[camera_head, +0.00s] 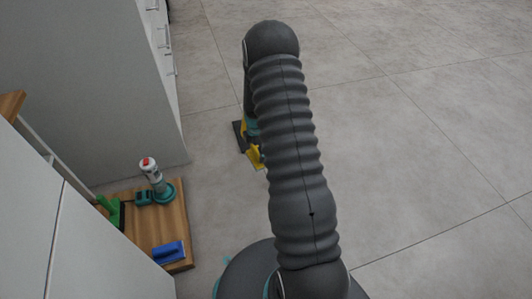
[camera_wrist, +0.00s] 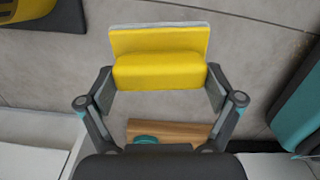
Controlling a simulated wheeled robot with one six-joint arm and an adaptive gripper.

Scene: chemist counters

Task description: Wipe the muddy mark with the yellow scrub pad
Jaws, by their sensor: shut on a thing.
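The yellow scrub pad (camera_wrist: 160,70) is in the wrist view, a thick yellow block with a wider yellow plate and a pale far edge. My gripper (camera_wrist: 160,92) is shut on it, with one finger at each side of the block. In the head view my arm hides most of the gripper; a patch of yellow (camera_head: 257,158) shows beside the arm, above the grey floor. I cannot tell whether the pad touches the floor.
A low wooden board (camera_head: 179,228) at left holds a white bottle with a red cap (camera_head: 152,169), a green-handled brush (camera_head: 109,205) and a blue block (camera_head: 168,252). Grey-white cabinets stand at left. The tiled floor at right is clear. A yellow-and-dark thing (camera_wrist: 28,10) shows in the wrist view's corner.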

